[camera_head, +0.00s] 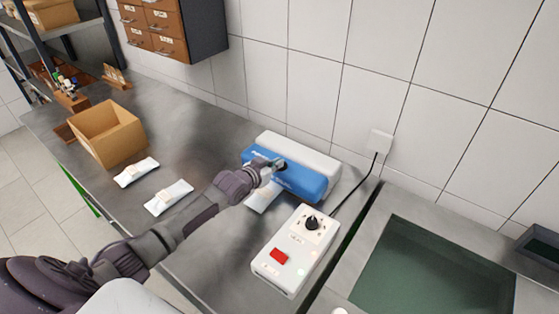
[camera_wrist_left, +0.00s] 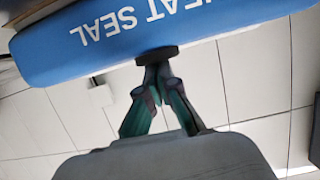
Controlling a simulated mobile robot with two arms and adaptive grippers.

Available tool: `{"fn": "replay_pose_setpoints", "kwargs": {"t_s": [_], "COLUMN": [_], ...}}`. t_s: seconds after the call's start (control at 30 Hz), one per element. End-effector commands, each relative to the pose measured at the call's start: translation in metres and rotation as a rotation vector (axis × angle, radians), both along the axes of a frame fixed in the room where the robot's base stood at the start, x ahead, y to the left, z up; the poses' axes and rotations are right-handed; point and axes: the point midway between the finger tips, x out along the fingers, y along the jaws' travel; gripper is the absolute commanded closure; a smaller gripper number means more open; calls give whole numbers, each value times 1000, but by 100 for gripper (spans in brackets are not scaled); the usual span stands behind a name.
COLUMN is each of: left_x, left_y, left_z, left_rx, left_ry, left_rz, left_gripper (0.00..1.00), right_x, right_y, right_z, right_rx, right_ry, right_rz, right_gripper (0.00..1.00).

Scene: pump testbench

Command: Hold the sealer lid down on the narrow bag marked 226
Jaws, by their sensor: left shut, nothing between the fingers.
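The heat sealer has a blue lid (camera_head: 308,184) in front of a white body (camera_head: 318,157). The lid also fills the top of the left wrist view (camera_wrist_left: 200,35), with the words HEAT SEAL upside down. A narrow white bag (camera_head: 261,199) lies at the sealer's front, its far end hidden under the lid and my arm. I cannot read its mark. My left gripper (camera_head: 279,164) is shut and empty, its fingertips at the lid. In the left wrist view the closed fingertips (camera_wrist_left: 157,55) meet the lid's edge; I cannot tell how hard they press. My right gripper is not in view.
Two more white bags (camera_head: 136,172) (camera_head: 168,197) lie left on the grey bench, near an open cardboard box (camera_head: 118,140). A white control box (camera_head: 289,263) with a red switch and black knob stands right of my arm. A cable runs to the wall. A sunken green basin (camera_head: 430,270) lies right.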

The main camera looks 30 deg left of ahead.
Motion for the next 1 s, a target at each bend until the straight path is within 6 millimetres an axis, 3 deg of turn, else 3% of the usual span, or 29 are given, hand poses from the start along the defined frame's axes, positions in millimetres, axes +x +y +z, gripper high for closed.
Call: {"fn": "replay_pose_setpoints", "kwargs": {"t_s": [1.0], "left_x": [-5], "left_y": [-1], "left_z": [-11], "left_rx": [3], "left_ry": [27], "left_rz": [0], "left_gripper": [100], "right_x": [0], "right_y": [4], "right_z": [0], "right_rx": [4], "right_ry": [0], "right_rz": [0], "right_gripper": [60]}}
